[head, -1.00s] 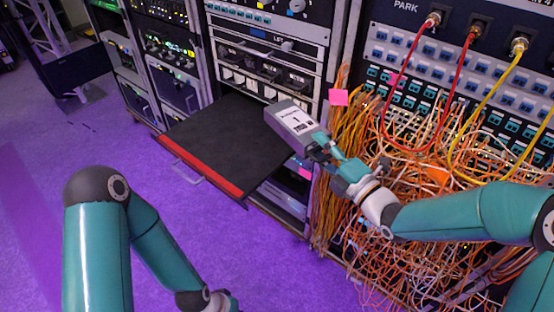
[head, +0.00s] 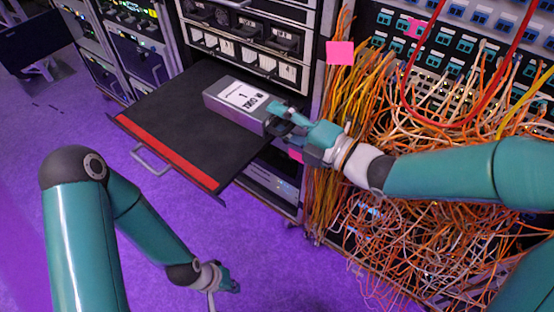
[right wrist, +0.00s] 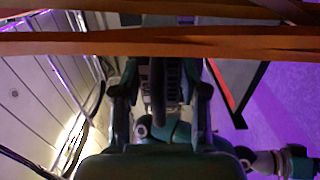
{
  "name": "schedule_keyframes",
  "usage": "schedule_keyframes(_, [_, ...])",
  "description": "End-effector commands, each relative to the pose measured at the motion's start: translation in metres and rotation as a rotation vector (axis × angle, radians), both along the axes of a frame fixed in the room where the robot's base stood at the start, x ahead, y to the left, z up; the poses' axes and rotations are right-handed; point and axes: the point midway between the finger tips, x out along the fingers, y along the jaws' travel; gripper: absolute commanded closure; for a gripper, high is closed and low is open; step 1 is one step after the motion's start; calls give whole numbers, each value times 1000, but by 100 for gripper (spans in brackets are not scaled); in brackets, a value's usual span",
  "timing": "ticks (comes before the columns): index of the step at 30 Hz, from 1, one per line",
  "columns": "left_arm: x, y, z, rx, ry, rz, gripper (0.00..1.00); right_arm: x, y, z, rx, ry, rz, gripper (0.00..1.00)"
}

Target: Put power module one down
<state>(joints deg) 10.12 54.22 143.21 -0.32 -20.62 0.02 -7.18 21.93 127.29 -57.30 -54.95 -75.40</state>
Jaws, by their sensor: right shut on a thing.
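Power module one, a grey box (head: 217,101) with a white label marked 1, is over the back right part of the black pull-out shelf (head: 160,115). The shelf has a red front strip and a metal handle. I cannot tell whether the module touches the shelf or hangs just above it. My right gripper (head: 284,122) is shut on the module's right end. In the right wrist view its two fingers (right wrist: 163,95) show, with a dark slotted surface between them. My left gripper (head: 226,285) is low over the purple floor, away from the shelf; its fingers are too small to read.
A dense mass of orange and yellow cables (head: 400,190) hangs right of the shelf, close around my right wrist. Orange strands (right wrist: 150,41) cross the right wrist view. Rack units (head: 245,45) stand behind the shelf. The shelf's front left part is bare.

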Motion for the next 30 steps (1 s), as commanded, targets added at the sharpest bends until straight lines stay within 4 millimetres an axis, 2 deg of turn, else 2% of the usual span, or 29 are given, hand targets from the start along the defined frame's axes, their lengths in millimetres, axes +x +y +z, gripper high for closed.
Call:
schedule_keyframes(3, [0,0,-7,0,0,0,100,1,-2,-29,6,-2,-5,100])
schedule_keyframes(9, [0,0,-13,0,0,0,100,1,-3,-64,6,-5,-7,100])
schedule_keyframes(17, [0,0,-15,0,-1,0,100,1,-3,-79,6,-8,-8,100])
schedule_keyframes(25, [0,0,-21,0,-1,0,100,1,-3,-113,5,-5,-9,100])
schedule_keyframes(30, [0,0,-21,0,0,0,100,1,-4,-119,5,-10,-8,100])
